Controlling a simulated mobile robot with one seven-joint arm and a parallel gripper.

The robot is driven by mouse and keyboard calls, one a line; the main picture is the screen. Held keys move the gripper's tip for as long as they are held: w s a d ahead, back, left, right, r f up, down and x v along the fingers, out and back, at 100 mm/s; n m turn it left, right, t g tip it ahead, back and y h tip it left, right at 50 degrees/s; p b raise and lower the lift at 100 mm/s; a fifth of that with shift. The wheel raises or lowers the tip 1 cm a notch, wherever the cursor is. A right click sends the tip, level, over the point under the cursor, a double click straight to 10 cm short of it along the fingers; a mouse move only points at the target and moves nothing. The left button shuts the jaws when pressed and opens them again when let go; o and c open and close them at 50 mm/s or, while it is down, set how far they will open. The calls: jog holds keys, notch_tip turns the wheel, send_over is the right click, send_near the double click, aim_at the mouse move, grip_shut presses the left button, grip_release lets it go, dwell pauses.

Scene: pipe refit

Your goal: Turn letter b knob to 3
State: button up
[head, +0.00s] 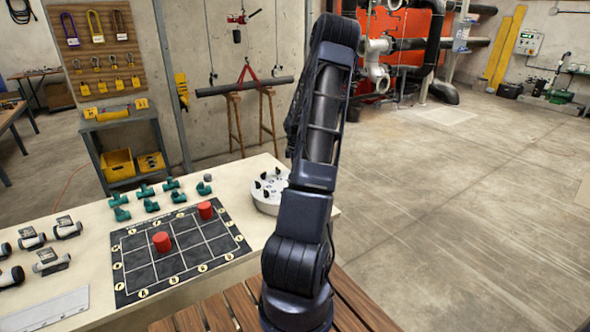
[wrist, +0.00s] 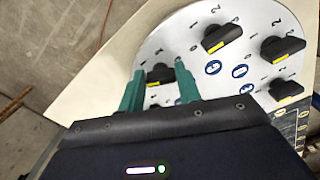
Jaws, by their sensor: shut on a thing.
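A round white dial panel (wrist: 180,50) with several black knobs and blue letter badges fills the upper part of the wrist view. In the head view the panel (head: 262,206) lies on the pale table, partly behind my arm. My gripper (wrist: 161,88), with teal fingers, is shut on a black knob (wrist: 160,73). The fingers partly cover this knob, and I cannot read its letter or pointer setting. Other knobs (wrist: 222,38) (wrist: 282,48) (wrist: 287,88) show yellow marks and printed numbers around them. The letters on the blue badges (wrist: 213,68) are too small to read surely.
The pale table (head: 215,265) also holds a black grid board (head: 135,265) with two red cylinders (head: 162,241) (head: 205,210), several teal pipe fittings (head: 147,191), and several dark-and-white pieces (head: 31,239) at left. Open concrete floor (head: 450,200) lies to the right.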

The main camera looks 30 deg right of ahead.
jog(key=m, duration=0.3)
jog(key=shift+a+m, duration=0.1)
jog(key=shift+m, duration=0.3)
jog(key=m, duration=0.3)
jog(key=shift+m, duration=0.3)
jog(key=m, duration=0.3)
jog(key=shift+a+m, duration=0.1)
jog(key=shift+m, duration=0.2)
jog(key=m, duration=0.4)
jog(key=shift+a+m, duration=0.1)
jog(key=shift+m, duration=0.2)
jog(key=m, duration=0.3)
jog(key=shift+m, duration=0.3)
jog(key=m, duration=0.4)
jog(key=shift+a, duration=0.15)
jog(key=m, duration=0.4)
jog(key=shift+w, duration=0.1)
jog(key=shift+m, duration=1.6)
